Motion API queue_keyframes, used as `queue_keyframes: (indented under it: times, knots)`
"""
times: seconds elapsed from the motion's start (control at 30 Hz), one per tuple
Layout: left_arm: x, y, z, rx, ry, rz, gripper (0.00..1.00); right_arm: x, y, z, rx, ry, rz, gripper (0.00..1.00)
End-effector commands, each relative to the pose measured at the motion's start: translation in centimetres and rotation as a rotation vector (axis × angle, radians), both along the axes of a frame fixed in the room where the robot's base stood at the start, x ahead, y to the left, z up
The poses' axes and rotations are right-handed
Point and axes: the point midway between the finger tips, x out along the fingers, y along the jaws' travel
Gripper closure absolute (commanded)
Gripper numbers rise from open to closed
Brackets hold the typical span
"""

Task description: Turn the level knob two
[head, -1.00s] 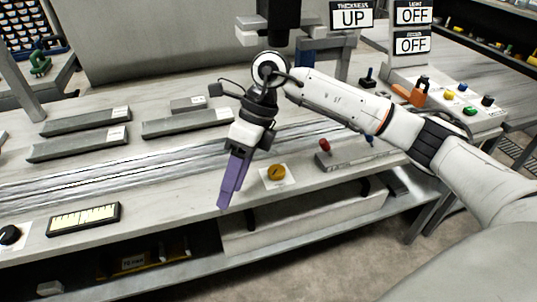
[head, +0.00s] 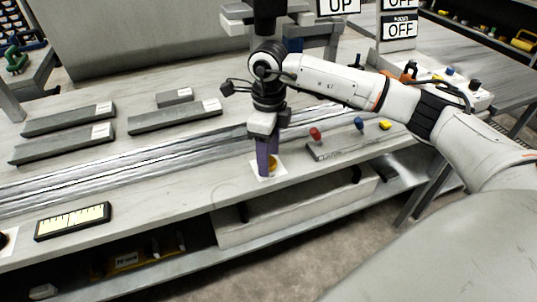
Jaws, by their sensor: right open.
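A yellow-orange knob (head: 272,163) sits on a white square plate (head: 283,171) near the front edge of the workbench. My right gripper (head: 267,170) points down at it, with its purple fingers close to the knob. The near finger covers the knob's left part, and I cannot tell whether the fingers touch it. The jaws are open. A black-framed gauge with a pale yellow scale (head: 73,221) lies on the bench at the left. My left gripper is not in view.
Several grey bars (head: 175,116) lie behind the metal rails. To the right of my gripper, a grey strip (head: 340,147) stands beside a red knob (head: 315,134), with blue (head: 359,123) and yellow (head: 385,125) knobs nearby. Signs reading UP and OFF stand at the back right.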

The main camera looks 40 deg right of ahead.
Motion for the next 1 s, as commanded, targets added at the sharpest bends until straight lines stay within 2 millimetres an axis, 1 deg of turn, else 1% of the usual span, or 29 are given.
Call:
queue_keyframes:
  times: [0.1, 0.33, 0.47, 0.5, 0.57, 0.6, 0.77, 1.0]
  knots:
    - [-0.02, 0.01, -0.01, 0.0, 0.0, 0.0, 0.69, 0.01, 0.03, -0.45, 0.001, -0.001, 0.001, 0.48]
    - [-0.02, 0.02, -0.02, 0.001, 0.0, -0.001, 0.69, 0.01, 0.03, -0.49, 0.001, -0.001, 0.001, 0.48]
    - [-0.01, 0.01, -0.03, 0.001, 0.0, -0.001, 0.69, 0.02, 0.04, -0.48, 0.001, -0.001, 0.001, 0.7]
    - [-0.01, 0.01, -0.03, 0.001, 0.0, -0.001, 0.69, 0.02, 0.04, -0.47, 0.001, -0.001, 0.001, 0.77]
    - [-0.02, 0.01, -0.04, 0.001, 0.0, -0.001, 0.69, 0.02, 0.04, -0.47, 0.001, -0.001, 0.001, 0.87]
    - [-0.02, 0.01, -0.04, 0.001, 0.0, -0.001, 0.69, 0.02, 0.04, -0.46, 0.001, -0.001, 0.001, 0.89]
    - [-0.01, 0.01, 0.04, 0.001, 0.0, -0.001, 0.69, 0.01, 0.05, -0.43, 0.001, 0.0, -0.055, 0.89]
    - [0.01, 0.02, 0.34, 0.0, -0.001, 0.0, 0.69, 0.0, 0.09, -0.39, 0.001, 0.0, -0.32, 0.89]
